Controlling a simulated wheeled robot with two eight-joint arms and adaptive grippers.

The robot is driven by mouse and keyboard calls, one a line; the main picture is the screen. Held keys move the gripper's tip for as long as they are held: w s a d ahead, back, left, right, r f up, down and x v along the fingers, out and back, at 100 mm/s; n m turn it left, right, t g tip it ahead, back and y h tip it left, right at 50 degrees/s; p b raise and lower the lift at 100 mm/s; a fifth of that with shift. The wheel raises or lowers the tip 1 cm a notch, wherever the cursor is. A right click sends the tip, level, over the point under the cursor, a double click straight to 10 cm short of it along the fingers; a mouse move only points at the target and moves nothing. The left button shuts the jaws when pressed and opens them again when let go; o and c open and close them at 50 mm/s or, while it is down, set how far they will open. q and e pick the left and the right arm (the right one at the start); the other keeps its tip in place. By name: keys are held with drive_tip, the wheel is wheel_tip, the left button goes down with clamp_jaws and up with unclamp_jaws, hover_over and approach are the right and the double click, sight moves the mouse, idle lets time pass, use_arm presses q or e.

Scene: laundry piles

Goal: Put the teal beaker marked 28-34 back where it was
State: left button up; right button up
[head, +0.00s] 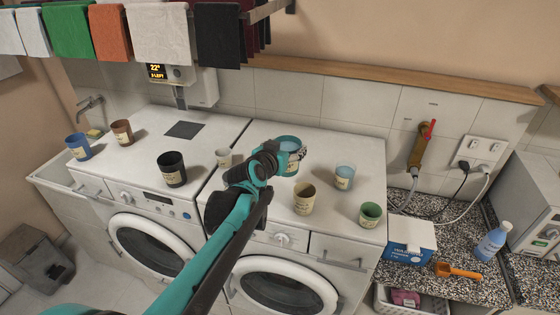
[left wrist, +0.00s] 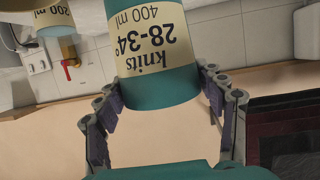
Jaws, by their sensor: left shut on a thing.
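The teal beaker (head: 289,143) is at the back of the right machine's top in the head view, partly hidden by my gripper. In the left wrist view the teal beaker (left wrist: 160,88) appears upside down, with a cream label reading "knits 28-34 400 ml". My left gripper (head: 293,155) is shut around its sides, and its fingers flank the beaker in the left wrist view. I cannot tell whether the beaker's base touches the machine top. My right gripper is not in view.
The left machine holds black (head: 172,170), brown (head: 122,132) and blue (head: 78,147) beakers. Cloths (head: 160,32) hang above.

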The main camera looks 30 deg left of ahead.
use_arm(q)
drive_tip(key=w+a+f, duration=0.1)
drive_tip(key=a+f, duration=0.1)
drive_tip(key=f, duration=0.1)
drive_tip(key=w+a+f+b, duration=0.1)
drive_tip(key=w+f, duration=0.1)
drive_tip(key=w+a+f+b, duration=0.1)
drive_tip(key=w+a+f, duration=0.1)
drive_tip(key=f, duration=0.1)
drive_tip(key=shift+a+f, duration=0.3)
drive_tip(key=shift+a, duration=0.05)
drive_tip(key=shift+s+r, duration=0.1)
drive_tip(key=o, duration=0.8)
drive_tip(key=shift+f, duration=0.2)
drive_tip(key=o, duration=0.4)
